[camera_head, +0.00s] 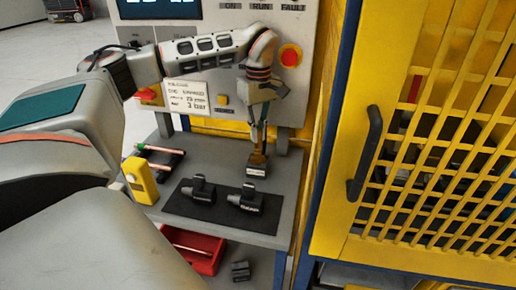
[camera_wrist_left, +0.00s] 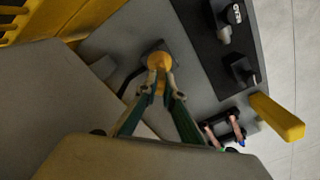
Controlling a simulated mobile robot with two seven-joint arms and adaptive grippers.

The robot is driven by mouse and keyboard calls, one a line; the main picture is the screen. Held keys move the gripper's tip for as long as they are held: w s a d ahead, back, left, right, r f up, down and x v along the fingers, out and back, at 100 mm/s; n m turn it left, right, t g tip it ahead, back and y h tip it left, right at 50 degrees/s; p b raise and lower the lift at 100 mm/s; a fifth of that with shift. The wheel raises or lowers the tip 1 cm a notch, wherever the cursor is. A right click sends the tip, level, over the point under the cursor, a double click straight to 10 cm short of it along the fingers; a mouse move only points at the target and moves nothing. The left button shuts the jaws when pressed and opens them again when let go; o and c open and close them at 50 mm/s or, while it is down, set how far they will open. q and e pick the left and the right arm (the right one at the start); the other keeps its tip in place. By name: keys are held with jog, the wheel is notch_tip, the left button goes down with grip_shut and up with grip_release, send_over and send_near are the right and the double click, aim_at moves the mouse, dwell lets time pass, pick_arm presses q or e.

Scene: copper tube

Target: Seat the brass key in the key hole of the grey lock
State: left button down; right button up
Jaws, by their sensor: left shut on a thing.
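My left gripper (camera_head: 258,124) points down at the back right of the grey bench and is shut on the brass key (camera_head: 258,156). In the left wrist view, the fingertips (camera_wrist_left: 161,86) pinch the key's yellow round head (camera_wrist_left: 159,61). The grey lock (camera_head: 257,171), a small block with a light front, stands on the bench directly under the key. The key's lower end meets or overlaps the lock's top; I cannot tell how deep it sits, and the key hole is hidden. My right gripper is not in view.
A black mat (camera_head: 178,207) with two dark fittings (camera_head: 246,199) lies in front of the lock. A yellow box (camera_head: 140,181) and a rack with tubes (camera_head: 158,155) stand at left. A control panel (camera_head: 222,60) rises behind; a yellow cage door (camera_head: 430,140) is at right.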

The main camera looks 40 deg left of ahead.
aim_at(258, 154)
pick_arm(q)
jog(key=shift+f, duration=2.85)
jog(key=shift+f, duration=0.15)
jog(key=c, duration=2.2)
grip_release()
jog(key=shift+o, duration=0.2)
notch_tip(258, 154, up, 12)
jog(key=shift+r, duration=0.15)
